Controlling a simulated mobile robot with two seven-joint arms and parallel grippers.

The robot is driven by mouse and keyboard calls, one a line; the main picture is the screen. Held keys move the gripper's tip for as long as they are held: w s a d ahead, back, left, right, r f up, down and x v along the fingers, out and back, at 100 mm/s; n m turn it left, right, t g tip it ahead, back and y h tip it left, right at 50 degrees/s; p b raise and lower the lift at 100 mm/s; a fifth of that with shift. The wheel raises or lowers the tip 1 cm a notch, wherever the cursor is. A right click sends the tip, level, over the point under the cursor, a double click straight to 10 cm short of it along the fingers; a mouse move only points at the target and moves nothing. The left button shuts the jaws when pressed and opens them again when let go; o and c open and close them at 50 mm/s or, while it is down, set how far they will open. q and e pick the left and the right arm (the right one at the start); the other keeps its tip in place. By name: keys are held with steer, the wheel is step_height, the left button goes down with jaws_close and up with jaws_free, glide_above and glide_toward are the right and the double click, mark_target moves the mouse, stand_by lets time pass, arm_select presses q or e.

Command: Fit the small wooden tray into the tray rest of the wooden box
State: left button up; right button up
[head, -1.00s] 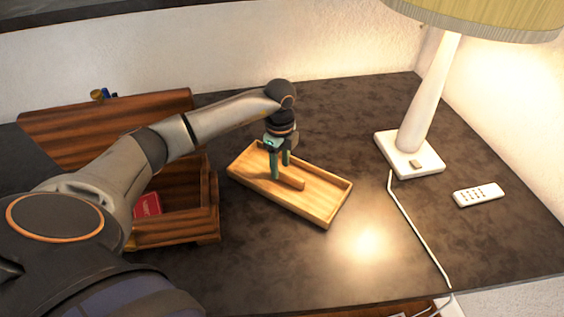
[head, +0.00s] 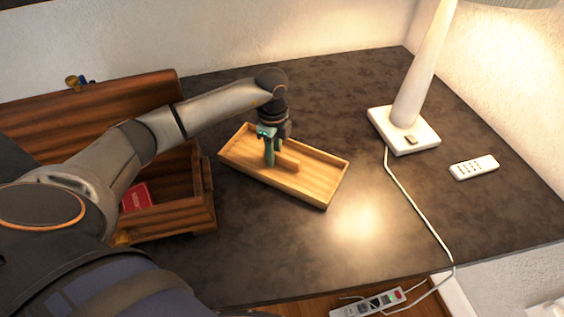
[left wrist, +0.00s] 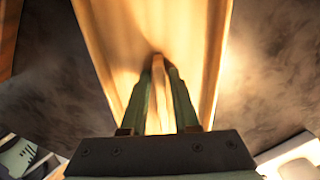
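The small wooden tray (head: 318,165) is light wood, with a raised bar (head: 286,161) along its middle. It lies on the dark tabletop right of the box. My left gripper (head: 269,160) points down into the tray, its green fingers closed on the bar; the left wrist view also shows the bar (left wrist: 158,85) between the fingers (left wrist: 160,85). The dark reddish wooden box (head: 175,219) stands at left with its lid (head: 85,115) open at the back. My left arm covers much of the box, so its tray rest is hidden. My right gripper is out of view.
A red item (head: 136,197) lies inside the box. A power strip (head: 368,303) lies below the table's front edge. The tabletop in front of the tray is clear.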

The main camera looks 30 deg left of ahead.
arm_select(q)
jaws_close()
stand_by(1.0)
